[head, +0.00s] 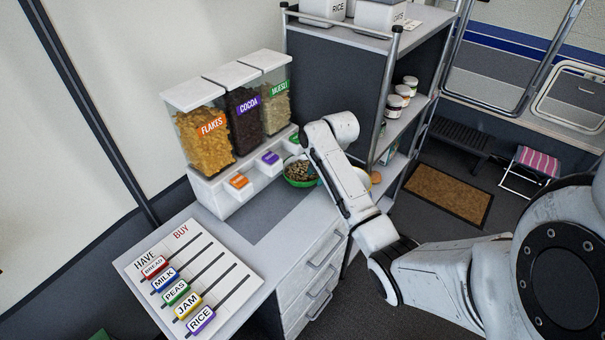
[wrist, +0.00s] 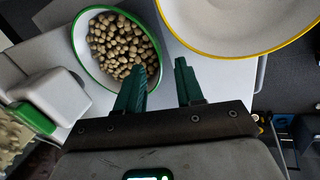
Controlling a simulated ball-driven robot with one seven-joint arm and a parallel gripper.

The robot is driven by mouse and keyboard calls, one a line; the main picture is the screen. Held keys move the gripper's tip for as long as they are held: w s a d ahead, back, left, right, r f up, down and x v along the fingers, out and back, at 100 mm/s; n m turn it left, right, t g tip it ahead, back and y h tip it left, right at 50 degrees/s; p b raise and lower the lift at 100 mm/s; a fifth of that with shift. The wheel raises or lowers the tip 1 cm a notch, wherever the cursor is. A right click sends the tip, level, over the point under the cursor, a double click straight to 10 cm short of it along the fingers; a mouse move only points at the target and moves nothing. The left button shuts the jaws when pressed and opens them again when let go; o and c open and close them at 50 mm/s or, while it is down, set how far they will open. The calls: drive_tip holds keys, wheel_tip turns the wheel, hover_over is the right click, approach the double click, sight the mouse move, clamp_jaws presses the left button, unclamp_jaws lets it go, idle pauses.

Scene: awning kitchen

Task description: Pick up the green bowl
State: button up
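The green bowl (head: 300,181) stands on the counter in front of the cereal dispenser in the head view, partly hidden by my arm. In the wrist view the green-rimmed bowl (wrist: 82,47) is white inside and holds many small tan pieces. My gripper (wrist: 168,67) is open, with its two dark green fingers apart and nothing between them. The left finger overlaps the bowl's right rim in the picture; I cannot tell whether it touches. The right finger is outside the bowl. In the head view my gripper is hidden behind my wrist.
A yellow-rimmed bowl (wrist: 240,22) lies close to the right of the green one. The dispenser (head: 232,130) with flakes, cocoa and muesli stands behind. A shelf unit (head: 340,75) rises to the right. A shopping-list board (head: 187,281) lies at the counter's left end.

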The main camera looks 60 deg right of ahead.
drive_tip(key=shift+x, duration=1.5)
drive_tip(key=shift+d, duration=0.1)
clamp_jaws()
